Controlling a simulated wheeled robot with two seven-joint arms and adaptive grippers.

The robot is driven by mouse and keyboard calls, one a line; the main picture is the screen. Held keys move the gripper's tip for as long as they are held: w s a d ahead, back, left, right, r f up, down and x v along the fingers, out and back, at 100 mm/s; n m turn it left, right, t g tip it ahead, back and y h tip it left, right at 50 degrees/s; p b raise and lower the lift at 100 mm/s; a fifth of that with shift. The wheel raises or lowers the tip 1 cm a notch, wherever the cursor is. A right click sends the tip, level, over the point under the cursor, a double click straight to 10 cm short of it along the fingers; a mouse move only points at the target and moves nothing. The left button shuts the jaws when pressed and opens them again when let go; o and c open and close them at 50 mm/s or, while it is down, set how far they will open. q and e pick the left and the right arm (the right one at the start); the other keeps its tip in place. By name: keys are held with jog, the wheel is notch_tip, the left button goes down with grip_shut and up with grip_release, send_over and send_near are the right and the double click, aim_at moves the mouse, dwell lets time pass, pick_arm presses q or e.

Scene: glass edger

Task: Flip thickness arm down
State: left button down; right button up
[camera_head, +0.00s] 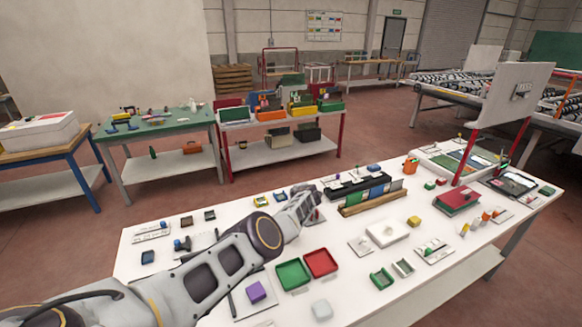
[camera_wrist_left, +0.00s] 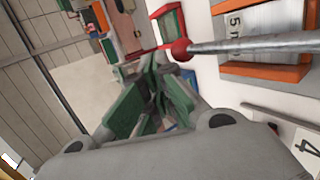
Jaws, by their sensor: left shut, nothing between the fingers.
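In the left wrist view a metal rod with a red ball (camera_wrist_left: 181,49) on its end reaches in from the right; it looks like the thickness arm (camera_wrist_left: 255,44). In the head view my left gripper (camera_head: 310,196) is over the middle of the white table, and the rod cannot be made out there. My right gripper is not in view.
The white table (camera_head: 345,295) holds a green tray (camera_head: 293,274), a red tray (camera_head: 320,263), a purple block (camera_head: 256,291), a wooden rack (camera_head: 372,203) of dark and blue pieces, and a red box (camera_head: 457,201). Its front middle is mostly clear. A flat panel (camera_head: 515,95) stands at the right.

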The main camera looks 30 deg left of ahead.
pick_arm(q)
notch_tip(320, 180, up, 13)
jog(key=s+a+p, duration=0.1)
jog(key=a+p, duration=0.1)
jog(key=p, duration=0.1)
dwell(1.6)
dwell(0.4)
jog(key=shift+s+f, duration=0.1)
